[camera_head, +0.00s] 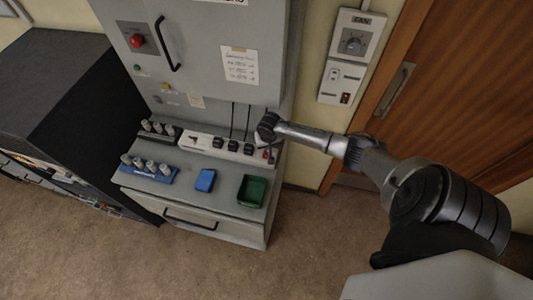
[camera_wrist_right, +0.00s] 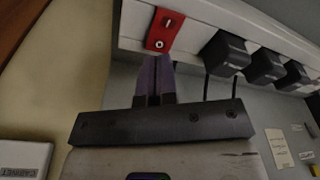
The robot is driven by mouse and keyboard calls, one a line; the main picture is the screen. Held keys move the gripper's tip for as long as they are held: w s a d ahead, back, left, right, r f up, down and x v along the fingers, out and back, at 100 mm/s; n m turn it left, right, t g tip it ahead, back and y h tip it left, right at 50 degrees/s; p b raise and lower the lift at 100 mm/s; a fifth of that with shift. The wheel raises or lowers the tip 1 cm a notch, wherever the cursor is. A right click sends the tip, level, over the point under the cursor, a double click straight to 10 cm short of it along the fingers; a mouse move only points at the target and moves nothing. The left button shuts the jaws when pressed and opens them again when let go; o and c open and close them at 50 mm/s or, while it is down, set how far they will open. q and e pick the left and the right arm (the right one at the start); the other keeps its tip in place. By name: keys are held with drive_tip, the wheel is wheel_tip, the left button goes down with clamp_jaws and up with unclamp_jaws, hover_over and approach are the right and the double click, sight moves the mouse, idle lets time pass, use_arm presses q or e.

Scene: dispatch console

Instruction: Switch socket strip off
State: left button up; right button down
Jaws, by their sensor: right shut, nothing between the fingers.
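The white socket strip (camera_head: 200,141) lies along the back of the console shelf, with several black plugs in it. Its red rocker switch (camera_wrist_right: 164,31), marked I and O, is at the strip's end in the right wrist view. My right gripper (camera_wrist_right: 156,62) is shut and empty, its fingertips just by the switch's O side. Whether they touch it I cannot tell. In the head view the right gripper (camera_head: 267,138) is at the strip's right end and hides part of it. My left gripper is not in view.
On the shelf are a green tray (camera_head: 252,191), a blue box (camera_head: 205,180) and a blue rack (camera_head: 150,171) with several grey cylinders. The grey cabinet (camera_head: 205,50) rises behind. A fan control (camera_head: 353,42) and a wooden door (camera_head: 460,90) are at right.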

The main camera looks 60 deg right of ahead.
drive_tip(key=shift+f, duration=0.2)
drive_tip(key=shift+f+b, duration=0.45)
drive_tip(key=shift+f, duration=0.15)
idle(0.4)
drive_tip(key=shift+f, duration=0.35)
idle(0.4)
wheel_tip(320, 180, up, 4)
drive_tip(key=p, duration=0.3)
drive_tip(key=shift+f+p, duration=0.25)
drive_tip(key=shift+p, duration=0.1)
wheel_tip(320, 180, up, 4)
drive_tip(key=p, duration=0.4)
drive_tip(key=shift+f, duration=0.2)
